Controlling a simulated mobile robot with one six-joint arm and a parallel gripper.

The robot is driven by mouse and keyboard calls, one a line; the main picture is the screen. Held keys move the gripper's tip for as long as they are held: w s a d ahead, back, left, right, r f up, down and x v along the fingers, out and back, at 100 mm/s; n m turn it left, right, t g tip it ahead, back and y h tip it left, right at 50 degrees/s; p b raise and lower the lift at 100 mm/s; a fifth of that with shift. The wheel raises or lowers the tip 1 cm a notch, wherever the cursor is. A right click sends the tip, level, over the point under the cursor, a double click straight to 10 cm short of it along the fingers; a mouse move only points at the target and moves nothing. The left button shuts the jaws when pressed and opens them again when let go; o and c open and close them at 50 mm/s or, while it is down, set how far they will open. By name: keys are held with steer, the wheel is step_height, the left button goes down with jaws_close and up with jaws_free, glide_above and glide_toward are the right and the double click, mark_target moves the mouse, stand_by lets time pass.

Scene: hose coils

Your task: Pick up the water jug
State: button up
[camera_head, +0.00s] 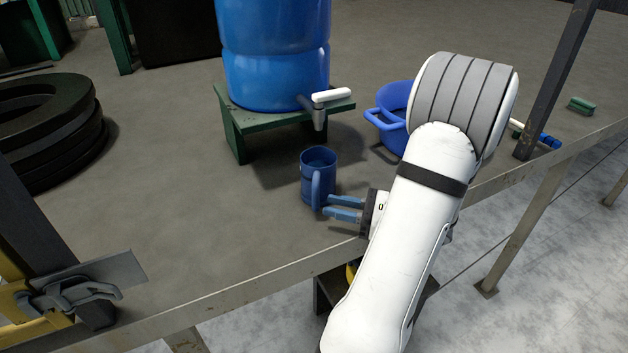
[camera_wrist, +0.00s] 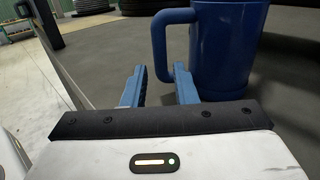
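The water jug is a blue mug-shaped jug (camera_head: 317,172) standing upright on the grey work surface, in front of the blue barrel. Its handle faces my gripper. My gripper (camera_head: 335,206) is at the jug's lower right in the head view, with its two blue fingers apart. In the wrist view the jug (camera_wrist: 228,45) stands just beyond the fingers, to the right. Its handle (camera_wrist: 160,45) hangs over the gap between my fingertips (camera_wrist: 160,75). I cannot tell whether a finger touches the handle.
A blue barrel (camera_head: 272,50) with a white-handled tap (camera_head: 325,98) stands on a green stand (camera_head: 240,125) behind the jug. A blue tub (camera_head: 392,115) is to the right. Stacked tyres (camera_head: 50,130) are at left. The surface's front edge (camera_head: 260,280) runs below my gripper.

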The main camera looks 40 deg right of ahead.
steer(key=p+x, duration=0.2)
steer(key=x, duration=0.5)
steer(key=shift+w+r, duration=0.1)
steer(key=shift+r, duration=0.1)
jaws_close()
stand_by(1.2)
